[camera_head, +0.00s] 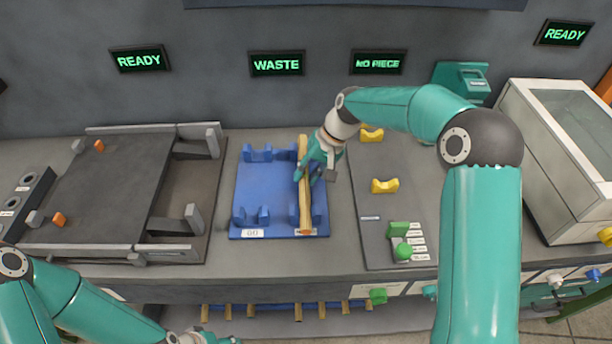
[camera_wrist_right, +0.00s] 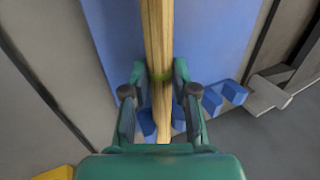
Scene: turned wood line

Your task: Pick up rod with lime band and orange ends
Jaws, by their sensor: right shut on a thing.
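The wooden rod (camera_head: 305,205) lies lengthwise over the right side of the blue tray (camera_head: 265,190), with an orange near end. My right gripper (camera_head: 309,172) is shut on it around its middle. In the right wrist view the rod (camera_wrist_right: 158,40) runs between the two fingers of my right gripper (camera_wrist_right: 159,88), and a lime band (camera_wrist_right: 160,76) shows at the fingers. Whether the rod still touches its blue supports I cannot tell. My left gripper (camera_head: 212,338) is at the bottom edge, partly cut off, and its fingers are unclear.
A dark platform with grey posts (camera_head: 95,190) stands on the left. A grey panel (camera_head: 385,235) with yellow cradles (camera_head: 385,186) and green buttons (camera_head: 400,240) lies to the right. A glass-topped box (camera_head: 560,150) stands far right. More rods (camera_head: 298,312) lie below the bench front.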

